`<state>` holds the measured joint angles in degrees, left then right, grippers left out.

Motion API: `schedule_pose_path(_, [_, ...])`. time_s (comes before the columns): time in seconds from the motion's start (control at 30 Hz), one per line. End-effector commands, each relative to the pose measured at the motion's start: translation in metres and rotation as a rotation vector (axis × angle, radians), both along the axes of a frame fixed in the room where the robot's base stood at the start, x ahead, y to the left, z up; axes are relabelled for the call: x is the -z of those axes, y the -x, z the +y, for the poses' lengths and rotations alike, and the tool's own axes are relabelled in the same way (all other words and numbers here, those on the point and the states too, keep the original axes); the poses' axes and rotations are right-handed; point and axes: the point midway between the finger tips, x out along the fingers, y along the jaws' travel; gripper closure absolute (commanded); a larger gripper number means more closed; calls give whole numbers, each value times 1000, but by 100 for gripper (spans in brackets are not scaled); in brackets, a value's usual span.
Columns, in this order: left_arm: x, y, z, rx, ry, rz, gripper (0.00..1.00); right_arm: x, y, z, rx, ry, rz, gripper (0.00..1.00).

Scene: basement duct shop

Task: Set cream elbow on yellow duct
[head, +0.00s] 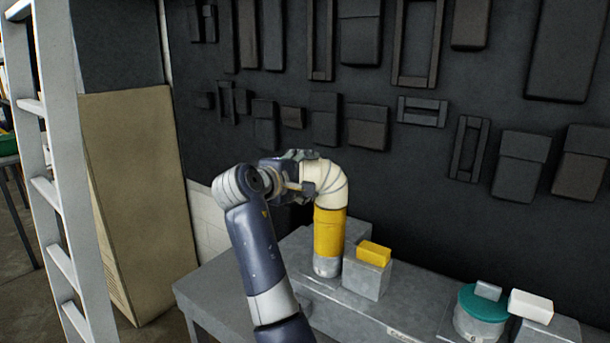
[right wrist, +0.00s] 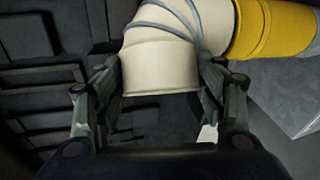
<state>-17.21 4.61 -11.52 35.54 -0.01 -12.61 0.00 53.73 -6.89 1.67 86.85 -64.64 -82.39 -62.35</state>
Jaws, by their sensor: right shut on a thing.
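The cream elbow (head: 327,180) is a curved, ribbed pipe piece. Its lower end meets the top of the upright yellow duct (head: 328,232), with no gap visible between them. The duct stands on a grey round base on the bench. My right gripper (head: 306,173) is shut on the elbow's open side end, from the left. In the right wrist view the two fingers lie on either side of the cream elbow (right wrist: 160,70), and the yellow duct (right wrist: 275,30) adjoins it at upper right. My left gripper is not in view.
A grey bench (head: 350,312) runs along the dark wall. On it are a grey block (head: 366,279) with a yellow block (head: 374,253) on top, a teal-topped round thing (head: 482,305) and a white block (head: 531,306). A ladder (head: 62,190) and a tan panel (head: 135,190) stand left.

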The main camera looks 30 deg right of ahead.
Motion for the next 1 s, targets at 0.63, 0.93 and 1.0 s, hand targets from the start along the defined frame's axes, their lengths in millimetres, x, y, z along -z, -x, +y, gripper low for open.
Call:
schedule_pose_path(0.63, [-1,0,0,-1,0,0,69,3,1,3,-1,0,0,27])
schedule_pose_path(0.93, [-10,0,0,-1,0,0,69,-4,13,23,-1,0,0,27])
schedule_pose_path(1.0, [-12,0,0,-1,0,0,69,-5,15,27,-1,0,0,27])
